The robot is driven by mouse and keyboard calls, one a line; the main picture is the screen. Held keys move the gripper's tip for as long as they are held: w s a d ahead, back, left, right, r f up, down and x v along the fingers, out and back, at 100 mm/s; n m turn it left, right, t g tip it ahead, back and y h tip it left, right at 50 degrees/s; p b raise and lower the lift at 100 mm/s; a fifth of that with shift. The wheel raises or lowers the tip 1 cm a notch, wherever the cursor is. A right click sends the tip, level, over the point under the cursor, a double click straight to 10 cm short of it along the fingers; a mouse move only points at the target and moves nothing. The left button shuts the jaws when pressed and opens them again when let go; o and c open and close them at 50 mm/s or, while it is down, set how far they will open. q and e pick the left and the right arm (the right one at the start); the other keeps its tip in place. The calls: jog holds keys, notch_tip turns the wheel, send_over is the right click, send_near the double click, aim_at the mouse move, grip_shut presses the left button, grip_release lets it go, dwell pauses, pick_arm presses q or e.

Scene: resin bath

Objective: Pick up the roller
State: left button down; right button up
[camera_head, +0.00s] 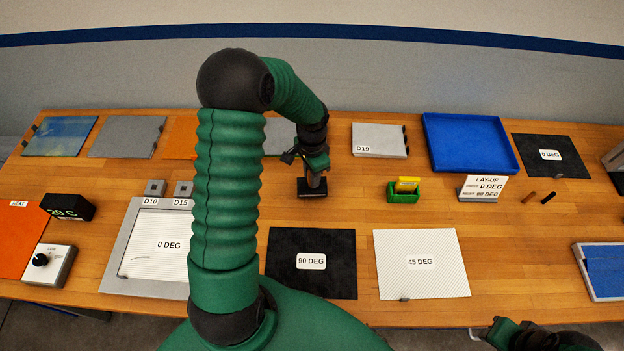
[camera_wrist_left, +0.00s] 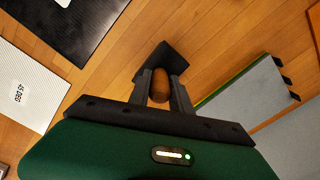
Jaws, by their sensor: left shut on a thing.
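My left gripper (camera_head: 314,180) reaches over the middle of the wooden table from above. In the left wrist view its two fingers (camera_wrist_left: 161,88) are closed on a rounded brown wooden handle (camera_wrist_left: 160,84), which I take to be the roller's. A flat black piece (camera_wrist_left: 166,60) shows just beyond the handle; it also shows in the head view (camera_head: 312,190) under the fingers. I cannot tell whether it is part of the roller or a rest, or whether the roller is off it. My right gripper (camera_head: 503,333) is partly in view at the bottom right, its fingers unclear.
The black 90 DEG sheet (camera_head: 290,277) and white 45 DEG sheet (camera_head: 440,277) lie in front. The D19 plate (camera_head: 368,135), blue tray (camera_head: 465,138) and green holder (camera_head: 403,196) are to the right. The framed 0 DEG sheet (camera_head: 143,276) is at left. Bare wood surrounds the gripper.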

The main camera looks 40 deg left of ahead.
pick_arm(q)
jog(key=shift+s+d+r+b, duration=0.4)
jog(key=shift+s+r, duration=0.15)
jog(key=shift+r, duration=0.25)
jog(key=s+d+r+b, duration=0.1)
jog(key=s+d+b, duration=0.1)
jog(key=s+d, duration=0.7)
jog(key=shift+s+d+r, duration=0.3)
jog(key=shift+s+d, duration=0.1)
jog(key=shift+s, duration=0.7)
jog(key=c, duration=1.8)
grip_release()
jog(key=shift+a, duration=0.1)
jog(key=shift+c, duration=0.2)
grip_shut()
